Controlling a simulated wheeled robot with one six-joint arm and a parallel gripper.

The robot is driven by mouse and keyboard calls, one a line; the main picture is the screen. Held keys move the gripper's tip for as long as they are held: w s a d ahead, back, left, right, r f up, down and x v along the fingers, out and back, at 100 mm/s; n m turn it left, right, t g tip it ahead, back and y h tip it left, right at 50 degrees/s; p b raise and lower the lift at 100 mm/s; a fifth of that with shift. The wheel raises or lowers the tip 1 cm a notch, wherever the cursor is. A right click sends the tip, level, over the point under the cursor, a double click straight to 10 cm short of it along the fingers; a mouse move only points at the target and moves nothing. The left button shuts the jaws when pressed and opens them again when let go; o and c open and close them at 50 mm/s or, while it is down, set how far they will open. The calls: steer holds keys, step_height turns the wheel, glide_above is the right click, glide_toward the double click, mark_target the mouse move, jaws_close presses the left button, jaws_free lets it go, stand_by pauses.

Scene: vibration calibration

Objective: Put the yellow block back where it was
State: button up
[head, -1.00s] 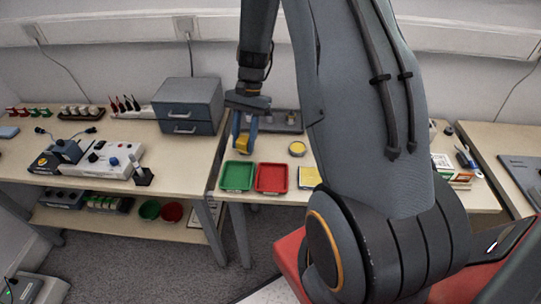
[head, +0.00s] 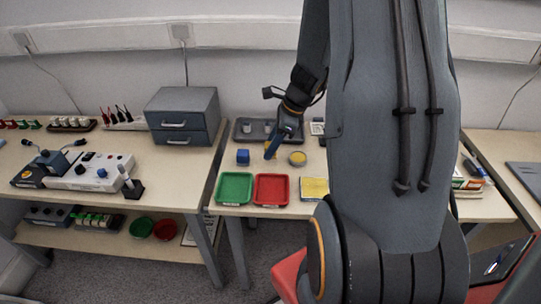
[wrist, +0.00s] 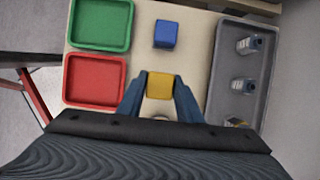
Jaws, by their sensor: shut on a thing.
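My gripper (head: 270,152) is shut on the yellow block (wrist: 160,85), which sits between the two fingertips in the wrist view. In the head view only a sliver of the yellow block (head: 267,146) shows beside the finger. I cannot tell whether the block touches the table. A blue block (head: 243,157) stands on the table just left of my gripper; it also shows beyond the fingertips in the wrist view (wrist: 165,34).
A green tray (head: 234,188) and a red tray (head: 271,189) lie at the table's front. A grey tray (wrist: 224,65) holds several small metal pieces. A grey drawer unit (head: 184,115) stands left.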

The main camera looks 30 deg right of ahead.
steer(key=shift+f, duration=1.7)
steer(key=shift+f, duration=0.2)
steer(key=o, duration=1)
steer(key=shift+r, duration=0.1)
steer(key=v, duration=1.2)
steer(key=s+a+n+h, duration=0.1)
steer(key=s+a+n, duration=0.3)
steer(key=a+n, duration=0.2)
steer(key=s+a+r+n+g+h, duration=0.1)
steer(key=s+a+n, duration=0.3)
steer(key=n, duration=0.6)
steer(key=s+a+r+n+g+h, duration=0.1)
steer(key=s+a+n, duration=0.3)
steer(key=a+n, duration=0.4)
steer(key=shift+s+a+r+n+h, duration=0.1)
steer(key=shift+s+a+n+h, duration=0.15)
steer(key=shift+a+n+h, duration=0.25)
